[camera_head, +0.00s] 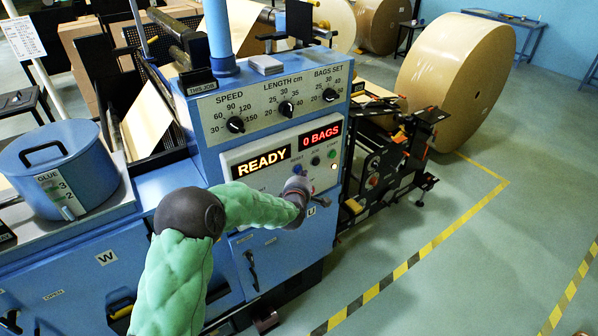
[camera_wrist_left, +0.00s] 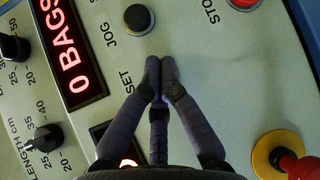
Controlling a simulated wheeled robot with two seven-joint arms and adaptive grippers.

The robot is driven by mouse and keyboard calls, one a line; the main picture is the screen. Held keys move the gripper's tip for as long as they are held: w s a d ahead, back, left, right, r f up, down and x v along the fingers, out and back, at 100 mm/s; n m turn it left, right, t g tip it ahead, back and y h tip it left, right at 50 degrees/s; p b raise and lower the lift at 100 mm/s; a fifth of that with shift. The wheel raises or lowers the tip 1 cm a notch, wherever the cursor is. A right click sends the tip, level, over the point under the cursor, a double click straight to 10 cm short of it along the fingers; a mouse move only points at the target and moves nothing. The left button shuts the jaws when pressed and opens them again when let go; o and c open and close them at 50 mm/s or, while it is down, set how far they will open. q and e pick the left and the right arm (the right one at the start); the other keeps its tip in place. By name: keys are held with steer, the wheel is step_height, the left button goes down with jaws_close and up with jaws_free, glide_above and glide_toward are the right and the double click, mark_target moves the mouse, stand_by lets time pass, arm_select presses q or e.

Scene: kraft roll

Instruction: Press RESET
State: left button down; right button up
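The control panel (camera_head: 245,172) on the blue machine carries a lit READY display (camera_head: 262,163) and a red 0 BAGS display (camera_head: 320,135). The blue RESET button (camera_head: 297,170) shows just above my left gripper (camera_head: 299,180) in the head view. In the left wrist view, my left gripper (camera_wrist_left: 160,68) has its fingertips together, with nothing seen between them, beside the partly covered RESET label (camera_wrist_left: 125,82). The button is hidden behind the fingers there. I cannot tell whether the fingertips touch it. My right gripper is not in view.
The dark JOG button (camera_wrist_left: 138,18) and red STOP button (camera_wrist_left: 243,3) are near the fingertips. A red emergency stop with a yellow base (camera_wrist_left: 265,155) lies lower right. Three knobs, including LENGTH (camera_head: 286,109), sit above. A glue pot (camera_head: 65,175) stands left.

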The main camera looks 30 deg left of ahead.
arm_select(q)
steer(key=shift+s+d, duration=0.15)
steer(key=shift+d, duration=0.15)
steer(key=d, duration=0.1)
steer(key=s+d, duration=0.1)
steer(key=d, duration=0.1)
steer(key=s+d, duration=0.1)
steer(key=shift+d, duration=0.35)
steer(key=shift+f, duration=0.1)
stand_by(0.8)
